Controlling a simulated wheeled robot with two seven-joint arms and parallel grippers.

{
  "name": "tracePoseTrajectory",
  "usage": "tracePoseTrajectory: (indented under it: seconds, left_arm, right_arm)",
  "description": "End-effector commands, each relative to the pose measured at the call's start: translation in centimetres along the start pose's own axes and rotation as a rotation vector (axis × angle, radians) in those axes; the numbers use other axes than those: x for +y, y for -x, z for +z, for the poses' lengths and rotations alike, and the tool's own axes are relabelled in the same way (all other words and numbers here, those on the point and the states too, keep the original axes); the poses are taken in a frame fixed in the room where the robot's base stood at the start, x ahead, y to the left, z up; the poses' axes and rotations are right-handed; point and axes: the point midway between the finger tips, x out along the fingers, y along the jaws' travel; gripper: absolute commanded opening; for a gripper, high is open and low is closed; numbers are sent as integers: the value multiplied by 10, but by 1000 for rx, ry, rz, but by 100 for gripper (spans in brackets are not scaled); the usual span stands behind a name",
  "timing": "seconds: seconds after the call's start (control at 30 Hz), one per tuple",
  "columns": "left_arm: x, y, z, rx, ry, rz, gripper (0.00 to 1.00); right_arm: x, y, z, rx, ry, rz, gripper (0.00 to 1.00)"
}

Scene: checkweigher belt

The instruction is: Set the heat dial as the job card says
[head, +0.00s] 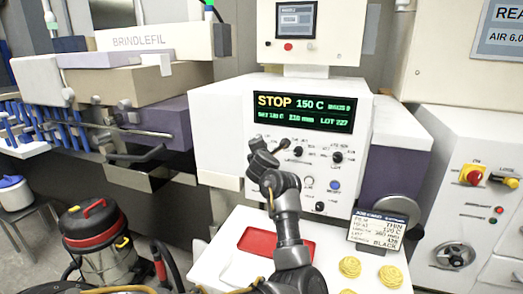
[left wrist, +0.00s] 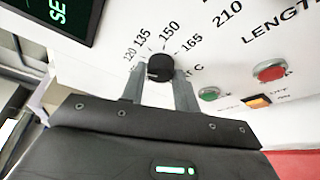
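The heat dial (left wrist: 160,68) is a small black knob on the white machine panel, ringed by 120, 135, 150 and 165 marks. My left gripper (left wrist: 160,85) has one finger on each side of it, close against its sides. In the head view my left gripper (head: 280,148) reaches the panel from below and partly covers the dial area. The job card (head: 376,232) stands at the panel's lower right and reads THIN and 120 C; its smaller lines are hard to read. The display (head: 304,112) shows STOP and 150 C. My right gripper is out of view.
A second black knob (head: 337,157) sits right of the heat dial. A red tray (head: 262,242) and yellow round pieces (head: 350,267) lie on the white surface below.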

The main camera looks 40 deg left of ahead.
Motion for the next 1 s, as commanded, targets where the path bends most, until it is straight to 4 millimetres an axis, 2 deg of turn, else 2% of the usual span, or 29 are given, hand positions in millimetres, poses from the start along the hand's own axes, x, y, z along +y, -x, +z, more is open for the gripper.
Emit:
tracePoseTrajectory:
  seconds: [0.03,0.17,0.47,0.57,0.7,1.0]
  left_arm:
    - [1,0,0,0,-1,2,37]
    - [1,0,0,0,-1,1,52]
    - [1,0,0,0,0,2,52]
    - [7,1,3,-1,1,4,52]
    - [28,4,11,-3,4,9,52]
    - [82,65,28,-2,9,13,52]
  right_arm:
    - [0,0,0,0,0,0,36]
    - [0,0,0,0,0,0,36]
    - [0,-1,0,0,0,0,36]
    - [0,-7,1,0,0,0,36]
    - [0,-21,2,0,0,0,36]
    - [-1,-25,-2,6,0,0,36]
